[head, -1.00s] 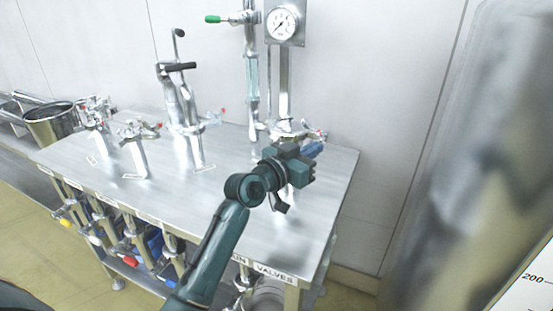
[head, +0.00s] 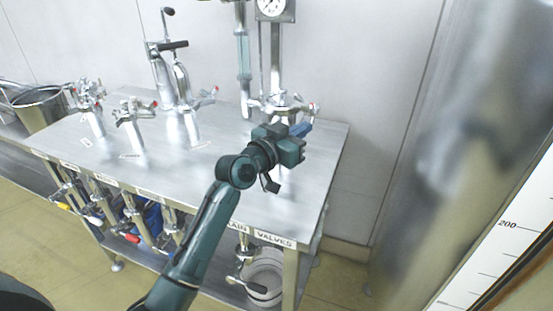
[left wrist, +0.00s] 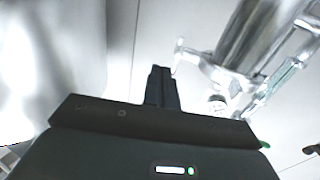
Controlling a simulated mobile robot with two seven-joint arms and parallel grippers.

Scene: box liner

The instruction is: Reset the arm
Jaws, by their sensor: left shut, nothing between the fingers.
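My left arm comes in from the lower left in the head view. Its dark green gripper (head: 301,130) is over the right part of the steel table (head: 225,165), in front of the valve fittings at the foot of the gauge stand. In the left wrist view the black fingers (left wrist: 161,86) are together with nothing between them. Shiny steel pipework (left wrist: 255,40) shows beyond them, to the right. Whether the gripper touches the fittings cannot be told. My right gripper is not in view.
A gauge (head: 272,6) on a steel stand rises behind the gripper. Several valves and a pump (head: 178,95) stand on the table's left and back. Drain valves hang along its front edge. A large blurred metallic shape (head: 440,150) fills the near right, beside a marked scale (head: 505,235).

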